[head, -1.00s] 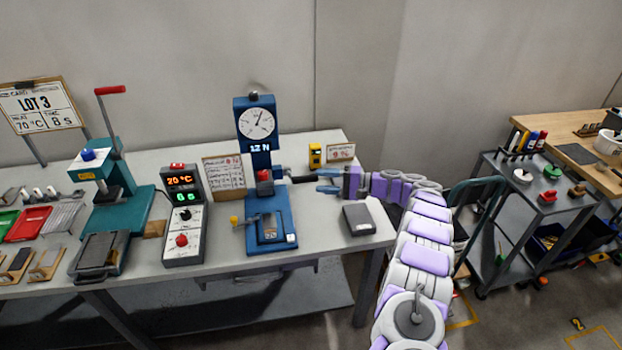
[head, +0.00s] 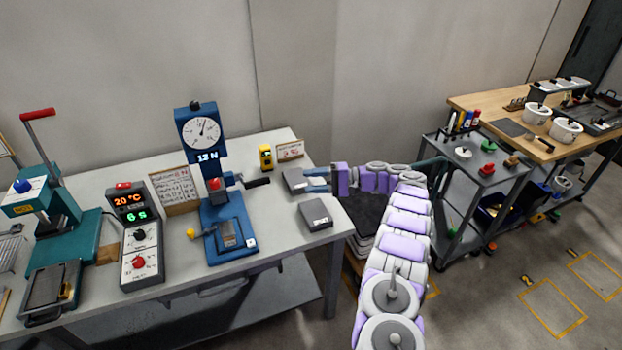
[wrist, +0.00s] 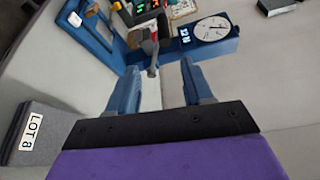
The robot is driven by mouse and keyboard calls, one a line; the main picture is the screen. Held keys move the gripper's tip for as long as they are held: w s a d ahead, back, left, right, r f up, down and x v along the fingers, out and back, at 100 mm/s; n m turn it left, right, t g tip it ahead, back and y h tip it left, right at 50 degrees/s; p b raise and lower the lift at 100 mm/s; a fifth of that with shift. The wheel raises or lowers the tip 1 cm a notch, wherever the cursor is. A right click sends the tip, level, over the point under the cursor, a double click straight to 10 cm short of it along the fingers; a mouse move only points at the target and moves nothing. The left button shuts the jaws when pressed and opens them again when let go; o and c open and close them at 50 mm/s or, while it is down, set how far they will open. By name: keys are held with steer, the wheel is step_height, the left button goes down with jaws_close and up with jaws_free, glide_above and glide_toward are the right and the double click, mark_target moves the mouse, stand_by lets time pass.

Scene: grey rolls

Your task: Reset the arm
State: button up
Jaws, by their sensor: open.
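My arm, white and lilac, reaches in from the lower right of the head view. My gripper (head: 318,180) is open, its two blue fingers pointing left above the right end of the grey table (head: 285,235). In the wrist view the fingers (wrist: 160,88) are spread with nothing between them. The blue press (head: 225,215) with its round dial reading 12 N stands left of the gripper, apart from it. Its dark lever (head: 257,182) points toward the fingers. A grey block (head: 316,214) lies below the gripper; in the wrist view a block labelled LOT (wrist: 45,135) shows at left.
A controller box (head: 137,230) reading 20 °C and a teal press (head: 65,245) stand to the left. A yellow device (head: 265,157) and a small sign (head: 290,150) stand behind. A grey cart (head: 465,185) and wooden bench (head: 550,145) are to the right. Open floor lies at lower right.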

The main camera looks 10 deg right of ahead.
steer(key=s+a+r+g+h, duration=0.2)
steer(key=s+a+r, duration=0.55)
steer(key=r, duration=0.35)
steer(key=s+a+r+n+g+h, duration=0.1)
steer(key=s+a+r+h, duration=0.1)
steer(key=s, duration=0.5)
steer(key=s+a+r+n+g+h, duration=0.1)
steer(key=s+a+r+g+h, duration=0.15)
steer(key=s, duration=0.45)
steer(key=s+d+f+h, duration=0.1)
steer(key=s+d+h, duration=0.2)
steer(key=s, duration=0.8)
steer(key=s+d+f+t+h, duration=0.1)
steer(key=s+d+h, duration=0.3)
steer(key=s+d, duration=0.4)
steer(key=s+d+f+n+t+h, duration=0.1)
steer(key=s+d+f+h, duration=0.2)
steer(key=s, duration=1.3)
steer(key=d, duration=0.3)
steer(key=shift+d+h, duration=0.15)
steer(key=shift+h, duration=0.2)
